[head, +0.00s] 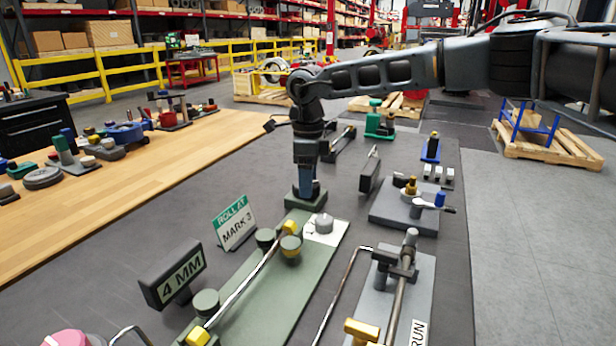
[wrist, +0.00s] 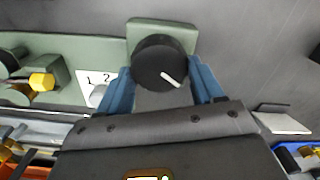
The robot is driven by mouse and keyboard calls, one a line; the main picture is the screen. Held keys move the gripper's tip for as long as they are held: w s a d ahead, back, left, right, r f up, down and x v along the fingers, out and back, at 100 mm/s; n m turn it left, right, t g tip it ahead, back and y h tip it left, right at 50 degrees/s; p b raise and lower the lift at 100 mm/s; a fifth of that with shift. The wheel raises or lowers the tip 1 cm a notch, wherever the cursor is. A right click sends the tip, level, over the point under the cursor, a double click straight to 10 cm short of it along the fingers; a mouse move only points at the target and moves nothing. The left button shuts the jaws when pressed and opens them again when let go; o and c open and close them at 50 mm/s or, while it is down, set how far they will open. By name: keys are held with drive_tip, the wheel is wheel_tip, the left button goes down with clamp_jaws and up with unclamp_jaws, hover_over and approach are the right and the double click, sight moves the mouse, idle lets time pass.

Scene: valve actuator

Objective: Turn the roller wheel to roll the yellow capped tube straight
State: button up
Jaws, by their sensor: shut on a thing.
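The tube (head: 243,287) is a thin silver rod with yellow caps, lying along a green base plate (head: 285,292) among green rollers (head: 206,302). A yellow cap (wrist: 42,81) shows at the left of the wrist view. The wheel (wrist: 162,62) is black and round with a white line, on a green block (wrist: 140,27) at the plate's far end. My gripper (wrist: 162,84) points down there, its blue fingers shut on the wheel from both sides. In the head view my gripper (head: 309,190) hides most of the wheel. A white plate with marks 1 and 2 (wrist: 98,88) is beside it.
A sign reading "ROLL AT MARK 3" (head: 234,226) and a "4 MM" block (head: 172,275) stand left of the plate. A grey fixture with a rod (head: 400,275) and a blue-handled fixture (head: 405,208) stand to the right. A bent metal rod (head: 340,290) lies between.

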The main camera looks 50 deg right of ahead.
drive_tip(key=m, duration=0.4)
drive_tip(key=shift+r+m, duration=0.1)
drive_tip(key=shift+m, duration=0.2)
drive_tip(key=m, duration=0.3)
drive_tip(key=shift+a+m+p, duration=0.1)
drive_tip(key=shift+m+p, duration=0.2)
drive_tip(key=shift+p, duration=0.05)
drive_tip(key=m, duration=0.4)
drive_tip(key=shift+a+m, duration=0.1)
drive_tip(key=shift+m, duration=0.2)
drive_tip(key=m, duration=0.4)
drive_tip(key=shift+w, duration=0.1)
drive_tip(key=m, duration=0.5)
drive_tip(key=shift+a, duration=0.1)
drive_tip(key=m, duration=0.4)
drive_tip(key=shift+w+m, duration=0.15)
drive_tip(key=shift+m, duration=0.15)
drive_tip(key=m, duration=0.4)
drive_tip(key=shift+w, duration=0.1)
drive_tip(key=shift+m, duration=2.1)
